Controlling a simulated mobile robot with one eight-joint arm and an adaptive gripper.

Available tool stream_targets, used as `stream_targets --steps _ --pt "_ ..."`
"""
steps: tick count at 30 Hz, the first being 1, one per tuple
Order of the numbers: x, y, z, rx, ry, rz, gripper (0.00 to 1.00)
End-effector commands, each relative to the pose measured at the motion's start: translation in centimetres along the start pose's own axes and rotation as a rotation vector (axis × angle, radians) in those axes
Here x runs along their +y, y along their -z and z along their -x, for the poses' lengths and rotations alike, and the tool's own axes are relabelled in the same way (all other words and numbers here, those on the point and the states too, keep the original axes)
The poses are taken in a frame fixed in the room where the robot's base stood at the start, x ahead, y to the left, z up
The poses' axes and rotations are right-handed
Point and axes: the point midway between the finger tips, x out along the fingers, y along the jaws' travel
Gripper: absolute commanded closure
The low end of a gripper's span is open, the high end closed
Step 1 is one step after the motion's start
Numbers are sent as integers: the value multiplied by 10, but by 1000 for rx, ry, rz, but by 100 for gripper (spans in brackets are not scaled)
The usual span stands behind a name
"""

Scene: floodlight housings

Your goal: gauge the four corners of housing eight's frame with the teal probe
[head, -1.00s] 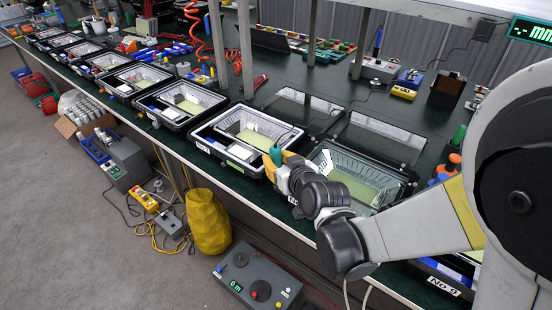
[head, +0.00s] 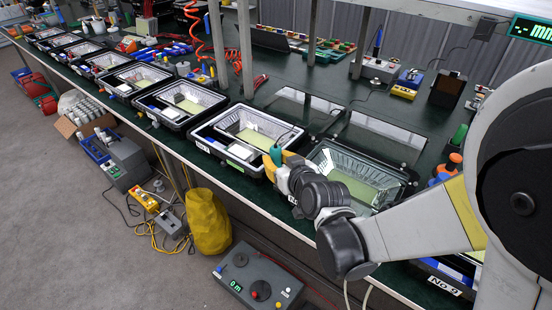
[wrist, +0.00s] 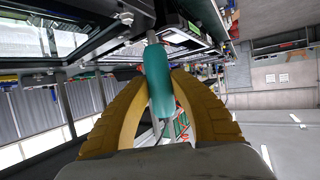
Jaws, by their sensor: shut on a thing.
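My gripper (head: 283,158) is shut on the teal probe (head: 275,153). In the wrist view its two yellow fingers (wrist: 157,85) clasp the teal body (wrist: 156,72) from both sides. In the head view the probe stands upright between two housings, by the left side of the one behind my arm. That housing, with a clear ribbed reflector and dark frame (head: 408,178), seems to be housing eight; its label is mostly hidden. My arm covers part of its front edge. I cannot tell whether the probe tip touches a frame.
A neighbouring housing (head: 196,131) stands close on the left, with several more beyond it. The housing labelled NO 9 (head: 442,283) is at lower right, partly behind my arm. A gauge display (head: 531,30) shows dashes and mm. Glass panes (head: 388,128) lie behind the reflector.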

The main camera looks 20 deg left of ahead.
Motion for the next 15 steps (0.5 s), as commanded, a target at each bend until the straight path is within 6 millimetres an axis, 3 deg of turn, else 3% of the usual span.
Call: stream_targets --steps 15 --pt "0 -8 -3 0 0 0 100"
